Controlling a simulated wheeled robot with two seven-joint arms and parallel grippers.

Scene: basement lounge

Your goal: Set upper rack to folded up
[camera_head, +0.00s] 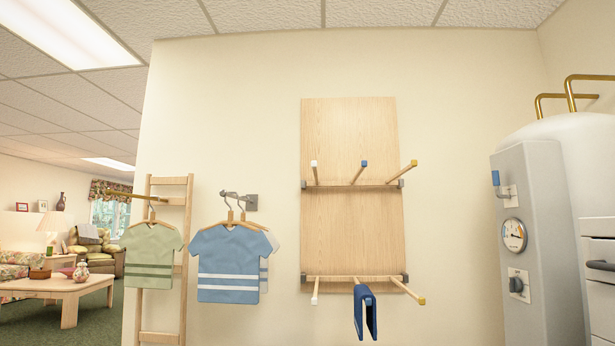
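A pale wooden board (352,232) is fixed to the cream wall and carries two racks. The upper rack (345,187) is a crossbar with end brackets and three rods. Its rods stick out from the board towards me, with white, blue and yellow tips. Nothing hangs on it. The lower rack (340,278) also has three rods sticking out. A dark blue folded cloth (360,314) hangs over its middle rod. Neither of my grippers shows in the head view.
Left of the board, a blue striped shirt (232,264) hangs on a wall hook (240,200). A green shirt (150,256) hangs by a wooden ladder (160,338). A grey tank unit (535,240) with a gauge stands at right.

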